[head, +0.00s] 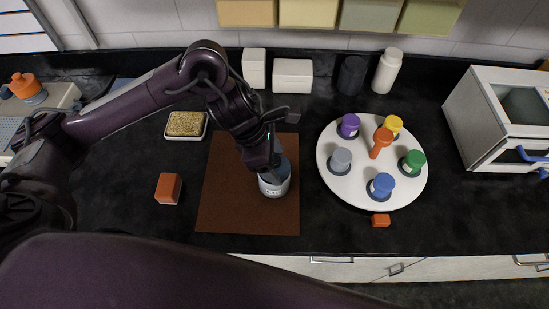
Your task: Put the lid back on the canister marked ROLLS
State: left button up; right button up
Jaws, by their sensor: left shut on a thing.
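A small pale grey canister (275,191) stands on the brown mat (232,205). Dark lettering shows on its front but is too small to read. My left gripper (271,174) points down at its top and is shut on a blue-grey piece there, which looks like the lid. The fingers hide much of that piece and the canister's mouth, so I cannot tell whether the lid is seated. My right gripper is not in view.
A round white turntable (332,178) with several coloured-top jars stands to the right. An orange block (168,188) lies left of the mat, and a sponge dish (186,137) sits behind it. White boxes (292,75) stand at the back. Dark counter is clear in front of the turntable's left side.

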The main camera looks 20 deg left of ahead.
pick_arm(q)
jog(key=shift+f+b, duration=0.2)
jog(key=shift+b, duration=0.35)
dwell(0.8)
dwell(0.3)
jog(key=o, duration=1.3)
jog(key=shift+c, duration=0.2)
jog(key=shift+r+p, duration=2.9)
jog(key=shift+r, duration=0.65)
grip_shut()
